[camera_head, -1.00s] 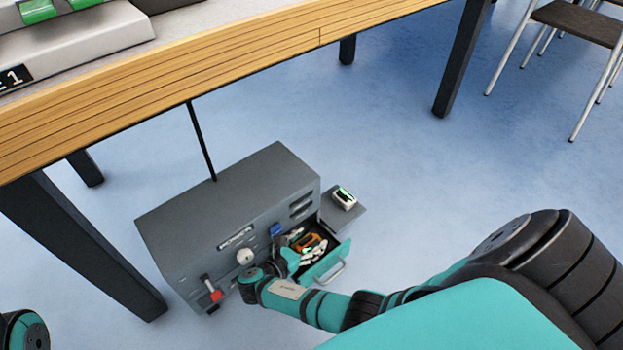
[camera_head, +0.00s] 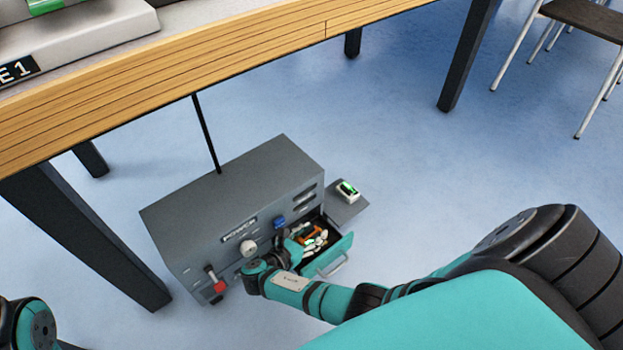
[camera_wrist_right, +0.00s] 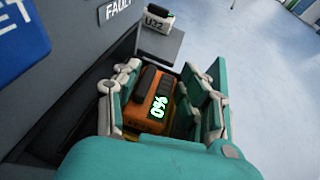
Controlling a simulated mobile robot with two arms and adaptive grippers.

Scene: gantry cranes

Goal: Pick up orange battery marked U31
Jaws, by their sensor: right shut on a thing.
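An orange battery (camera_wrist_right: 148,100) with dark parts and a lit display reading 0% sits in the open teal-fronted drawer (camera_head: 333,256) of the grey cabinet. No U31 mark is readable on it. In the head view only a bit of the orange battery (camera_head: 311,237) shows. My right gripper (camera_wrist_right: 163,98) reaches down into the drawer, with its fingers on both sides of the battery, shut on it. In the head view my right gripper (camera_head: 297,242) partly covers the drawer. Of my left arm only a part shows at the bottom left corner; its gripper is not seen.
A white battery-like unit marked U32 (camera_wrist_right: 157,20) rests on a grey side shelf (camera_head: 350,207). The grey cabinet (camera_head: 225,200) has a white knob, a red-handled lever and a blue part on its front. A wooden table (camera_head: 250,50) stands above; its dark leg (camera_head: 95,240) is at left.

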